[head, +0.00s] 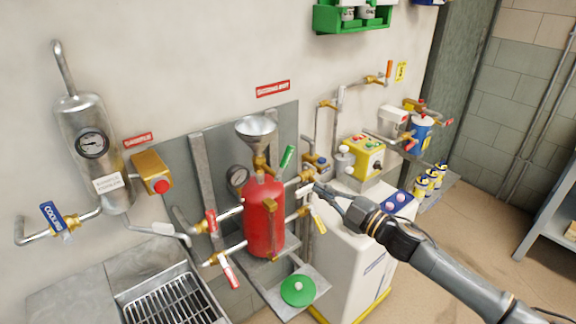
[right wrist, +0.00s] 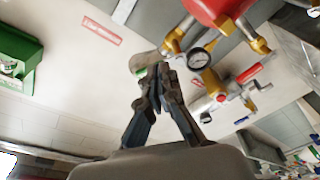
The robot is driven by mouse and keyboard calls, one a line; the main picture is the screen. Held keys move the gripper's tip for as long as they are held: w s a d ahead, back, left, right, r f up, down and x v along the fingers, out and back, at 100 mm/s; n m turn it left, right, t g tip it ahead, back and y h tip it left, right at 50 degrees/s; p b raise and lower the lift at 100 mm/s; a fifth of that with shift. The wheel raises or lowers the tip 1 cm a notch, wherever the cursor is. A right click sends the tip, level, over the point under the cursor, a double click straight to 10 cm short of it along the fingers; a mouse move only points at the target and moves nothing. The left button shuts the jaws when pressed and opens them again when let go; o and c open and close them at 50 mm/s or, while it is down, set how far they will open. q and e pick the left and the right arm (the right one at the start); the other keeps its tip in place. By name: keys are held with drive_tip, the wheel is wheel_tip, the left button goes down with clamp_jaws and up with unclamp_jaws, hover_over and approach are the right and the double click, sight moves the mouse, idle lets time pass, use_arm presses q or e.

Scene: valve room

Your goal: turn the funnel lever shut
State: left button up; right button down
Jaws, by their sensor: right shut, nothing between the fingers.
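The steel funnel (head: 256,128) stands above the red tank (head: 265,220), on a brass valve (head: 262,164). A green-handled lever (head: 287,157) is beside this valve, its handle tilted up to the right. My right gripper (head: 317,189) is shut and empty. In the head view it is below and to the right of the green lever, apart from it, close to the white-handled lever (head: 305,191). In the right wrist view the shut fingers (right wrist: 161,76) partly cover the funnel area, and the red tank (right wrist: 215,8) is at the top. My left gripper is not in view.
Red-handled levers (head: 211,221) and a yellow-handled lever (head: 318,221) sit on pipes around the tank. A small gauge (head: 237,177) is left of it. A white cabinet (head: 350,245) stands to the right, under my right arm. A green handwheel (head: 298,290) is below.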

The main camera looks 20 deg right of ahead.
sight(289, 159)
drive_tip(key=s+a+r+n+g+y, duration=0.1)
drive_tip(key=s+a+r+n+y, duration=0.3)
drive_tip(key=r, duration=0.3)
drive_tip(key=shift+h, duration=0.3)
drive_tip(key=w+a+p, duration=0.1)
drive_tip(key=w, duration=0.2)
drive_tip(key=w+a+p, duration=0.1)
drive_tip(key=w, duration=0.2)
drive_tip(key=w+a+p, duration=0.2)
drive_tip(key=w, duration=0.2)
drive_tip(key=shift+r, duration=0.15)
drive_tip(key=shift+w+d+f, duration=0.15)
drive_tip(key=shift+d+f, duration=0.15)
drive_tip(key=shift+d, duration=0.35)
drive_tip(key=shift+a, duration=0.1)
